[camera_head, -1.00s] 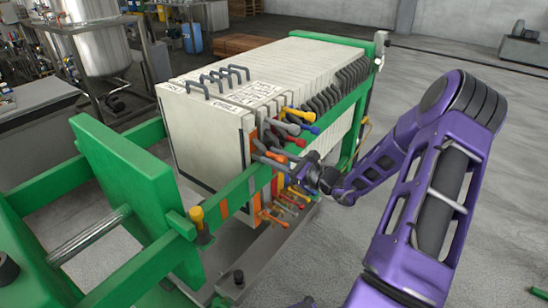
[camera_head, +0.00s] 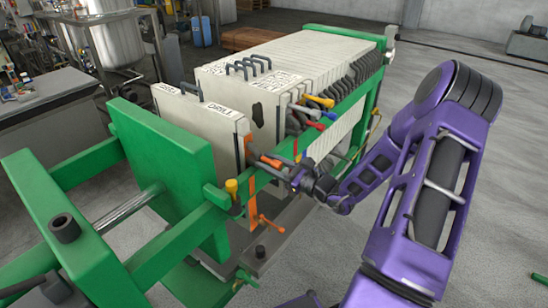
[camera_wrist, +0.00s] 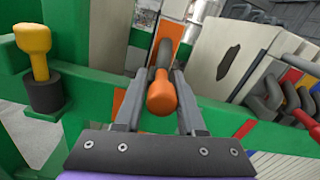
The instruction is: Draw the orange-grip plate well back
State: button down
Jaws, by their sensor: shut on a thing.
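The orange-grip plate (camera_head: 205,122) is a pale upright slab with a dark top handle and an orange edge strip. It stands apart from the stack (camera_head: 330,55), near the green end block (camera_head: 165,175). A gap lies between it and the first stack plate (camera_head: 262,130), whose face bears a dark patch. My gripper (camera_head: 296,178) is at the plate's side handle. In the wrist view its two fingers (camera_wrist: 160,78) are shut around the grey handle with the orange grip (camera_wrist: 161,97). The plate's lower part is hidden by the green rail.
A green side rail (camera_head: 345,110) runs along the stack, close to my gripper. A yellow-topped knob (camera_head: 232,190) stands on the rail to the left. Yellow, red and blue grips hang on the stack side. Open concrete floor lies to the right.

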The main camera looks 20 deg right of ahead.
jog(key=shift+s+a, duration=0.45)
jog(key=shift+a, duration=0.3)
jog(key=shift+s+a, duration=0.45)
jog(key=shift+a, duration=0.3)
jog(key=shift+s+a, duration=0.45)
jog(key=shift+a, duration=0.3)
jog(key=c, duration=0.6)
grip_release()
jog(key=v, duration=1.7)
jog(key=shift+s+d+p, duration=0.1)
jog(key=shift+s+p, duration=0.1)
jog(key=shift+p, duration=0.1)
